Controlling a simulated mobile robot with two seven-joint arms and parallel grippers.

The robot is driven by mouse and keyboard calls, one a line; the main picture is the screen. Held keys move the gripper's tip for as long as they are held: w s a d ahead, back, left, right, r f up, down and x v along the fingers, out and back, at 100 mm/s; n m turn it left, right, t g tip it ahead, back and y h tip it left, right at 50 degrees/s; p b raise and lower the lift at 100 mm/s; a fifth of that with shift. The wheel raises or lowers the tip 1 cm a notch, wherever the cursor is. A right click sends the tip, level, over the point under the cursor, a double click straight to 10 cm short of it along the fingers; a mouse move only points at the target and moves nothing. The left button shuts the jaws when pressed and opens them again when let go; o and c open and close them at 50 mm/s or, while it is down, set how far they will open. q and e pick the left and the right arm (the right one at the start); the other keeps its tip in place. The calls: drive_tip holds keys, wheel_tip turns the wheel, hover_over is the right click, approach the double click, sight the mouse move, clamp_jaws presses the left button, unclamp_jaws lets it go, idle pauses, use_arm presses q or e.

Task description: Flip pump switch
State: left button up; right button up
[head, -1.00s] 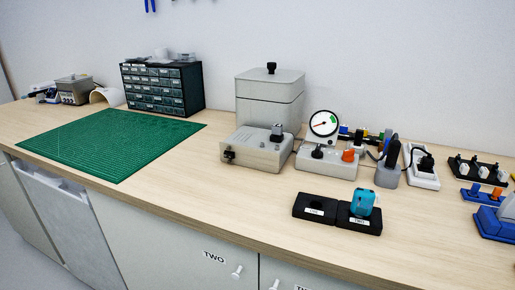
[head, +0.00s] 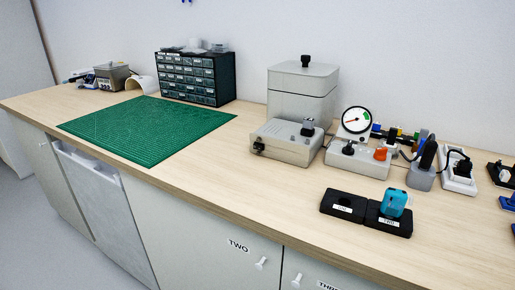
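A grey control box (head: 357,164) stands on the bench at right of centre. On its top are a black switch or knob (head: 348,149) and an orange knob (head: 381,154). A round white dial gauge (head: 356,120) rises behind it. To its left is a low grey box (head: 284,145) with a black knob at its front and a dark block on top. I cannot tell which part is the pump switch. Neither of my grippers is in view.
A lidded grey chamber (head: 302,92) stands behind the low box. Two black trays (head: 343,204) lie near the front edge; the right one holds a teal item (head: 394,202). A green mat (head: 150,129) and a drawer cabinet (head: 195,78) are to the left. Cables and plugs crowd the right.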

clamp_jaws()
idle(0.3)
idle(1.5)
